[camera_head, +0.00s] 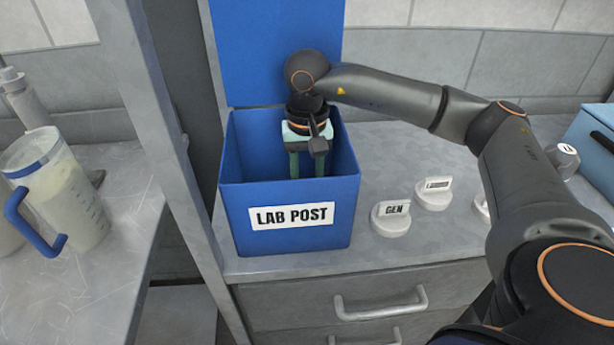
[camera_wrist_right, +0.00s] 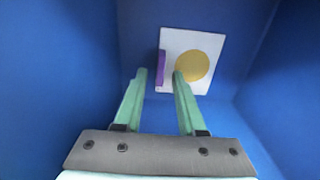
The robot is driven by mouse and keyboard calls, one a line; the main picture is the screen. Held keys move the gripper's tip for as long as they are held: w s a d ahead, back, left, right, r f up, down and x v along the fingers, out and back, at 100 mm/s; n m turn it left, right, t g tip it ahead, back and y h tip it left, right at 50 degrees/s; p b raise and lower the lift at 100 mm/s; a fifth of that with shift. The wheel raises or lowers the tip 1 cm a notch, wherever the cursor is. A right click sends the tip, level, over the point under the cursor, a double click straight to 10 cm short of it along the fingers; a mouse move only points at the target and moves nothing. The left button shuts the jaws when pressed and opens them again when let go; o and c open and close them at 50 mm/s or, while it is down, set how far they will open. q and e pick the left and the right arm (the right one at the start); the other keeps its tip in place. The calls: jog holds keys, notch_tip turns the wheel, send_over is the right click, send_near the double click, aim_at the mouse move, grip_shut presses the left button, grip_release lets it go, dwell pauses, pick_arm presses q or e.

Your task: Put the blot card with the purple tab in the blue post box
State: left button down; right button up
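The blue post box (camera_head: 240,205), labelled LAB POST, stands on the counter with its lid up. My right gripper (camera_head: 307,172) reaches down inside it from above. In the right wrist view the blot card (camera_wrist_right: 202,48), white with a yellow round spot and a purple tab (camera_wrist_right: 161,68), lies inside the box. The right gripper's green fingers (camera_wrist_right: 160,80) are apart with nothing between them, and the card is beyond their tips. The card is hidden in the head view. My left gripper is not in view.
White holders (camera_head: 391,217) with labels stand on the counter right of the box. A jug with a blue handle (camera_head: 60,190) stands on the left counter. A grey post (camera_head: 165,150) rises left of the box. A light blue case (camera_head: 592,150) is at the far right.

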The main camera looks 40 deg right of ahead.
notch_tip(320, 180, up, 12)
jog(key=p, duration=0.1)
dwell(0.5)
jog(key=shift+r, duration=0.1)
dwell(0.8)
